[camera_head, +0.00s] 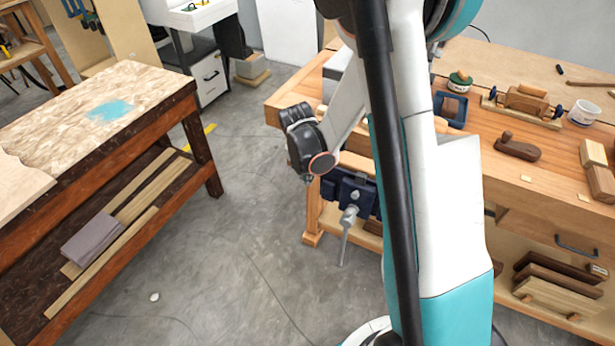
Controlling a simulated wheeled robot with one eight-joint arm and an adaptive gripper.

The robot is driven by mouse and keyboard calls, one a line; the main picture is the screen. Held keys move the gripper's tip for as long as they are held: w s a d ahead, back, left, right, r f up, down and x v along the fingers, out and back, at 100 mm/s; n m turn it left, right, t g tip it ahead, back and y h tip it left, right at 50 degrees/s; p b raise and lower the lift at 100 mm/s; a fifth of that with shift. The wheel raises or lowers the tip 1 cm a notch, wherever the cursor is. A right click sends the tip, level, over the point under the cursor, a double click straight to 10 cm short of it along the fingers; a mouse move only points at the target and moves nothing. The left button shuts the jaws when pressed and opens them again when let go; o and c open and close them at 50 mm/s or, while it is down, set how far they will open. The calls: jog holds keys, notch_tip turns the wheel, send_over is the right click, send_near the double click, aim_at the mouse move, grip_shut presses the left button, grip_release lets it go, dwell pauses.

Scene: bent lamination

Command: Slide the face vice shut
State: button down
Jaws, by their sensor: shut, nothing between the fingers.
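The face vice (366,197) is mounted at the left front of the wooden workbench (456,165). It has a dark blue metal body, a grey screw end and a grey bar handle (344,238) hanging down at a slant. A pale wooden piece lies just above its blue body. My arm hides the vice's right side, and I cannot tell how wide its jaws stand apart. My gripper (307,178) is shut and empty, pointing down just left of the vice near the bench's front edge. Its dark wrist housing hides part of it, and contact with the vice cannot be made out.
A planer-like wooden tool (517,147), a white cup (584,111) and wooden blocks lie on the bench top. A low side table (150,90) with a lower shelf stands at the left. The grey floor between it and the bench is mostly clear.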

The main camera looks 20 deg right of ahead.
jog(key=w+d, duration=0.6)
jog(key=d, duration=0.1)
jog(key=shift+d, duration=0.25)
